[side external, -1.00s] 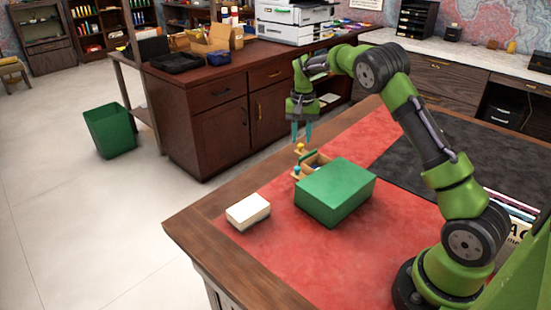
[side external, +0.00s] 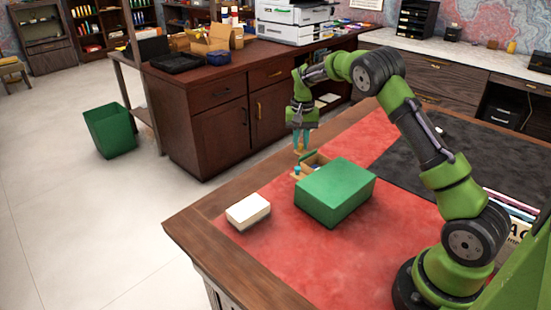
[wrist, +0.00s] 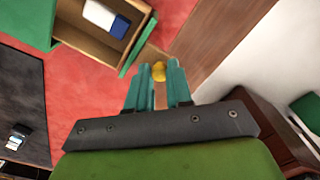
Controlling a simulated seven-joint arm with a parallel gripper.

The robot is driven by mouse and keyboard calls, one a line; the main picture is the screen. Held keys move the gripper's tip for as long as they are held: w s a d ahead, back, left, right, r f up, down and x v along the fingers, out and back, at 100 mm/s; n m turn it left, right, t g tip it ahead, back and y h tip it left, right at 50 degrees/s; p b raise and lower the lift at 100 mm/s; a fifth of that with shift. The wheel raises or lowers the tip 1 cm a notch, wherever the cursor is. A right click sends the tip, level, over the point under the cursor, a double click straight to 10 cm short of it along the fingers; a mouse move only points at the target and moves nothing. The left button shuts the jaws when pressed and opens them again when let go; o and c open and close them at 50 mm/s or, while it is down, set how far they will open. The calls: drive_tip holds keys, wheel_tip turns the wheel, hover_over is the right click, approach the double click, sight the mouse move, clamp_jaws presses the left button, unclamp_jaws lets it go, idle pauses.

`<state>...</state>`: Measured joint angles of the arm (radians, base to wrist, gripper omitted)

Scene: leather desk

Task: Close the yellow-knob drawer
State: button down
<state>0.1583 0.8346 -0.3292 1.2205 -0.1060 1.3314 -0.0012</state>
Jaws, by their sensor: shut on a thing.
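The green drawer box (side external: 338,190) stands on the red desk top. Its open drawer (side external: 315,160) sticks out toward the far left and also shows in the wrist view (wrist: 85,42), with a blue and white object (wrist: 105,17) inside. The yellow knob (wrist: 158,71) sits between my gripper's teal fingertips (wrist: 158,72). In the side view my gripper (side external: 301,148) points down at the knob, which the fingers mostly hide. The fingers are shut on the knob.
A white block (side external: 248,211) lies on the desk left of the box. The desk's wooden edge (side external: 200,205) runs close to the drawer side. A black mat (side external: 408,160) lies to the right. Red surface in front of the box is free.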

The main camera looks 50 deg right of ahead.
drive_tip(key=shift+s, duration=0.1)
drive_tip(key=s, duration=0.7)
drive_tip(key=shift+a+r, duration=0.1)
drive_tip(key=shift+a, duration=0.15)
drive_tip(key=shift+s, duration=0.4)
drive_tip(key=shift+a, duration=0.1)
drive_tip(key=c, duration=1.3)
unclamp_jaws()
wheel_tip(320, 180, up, 17)
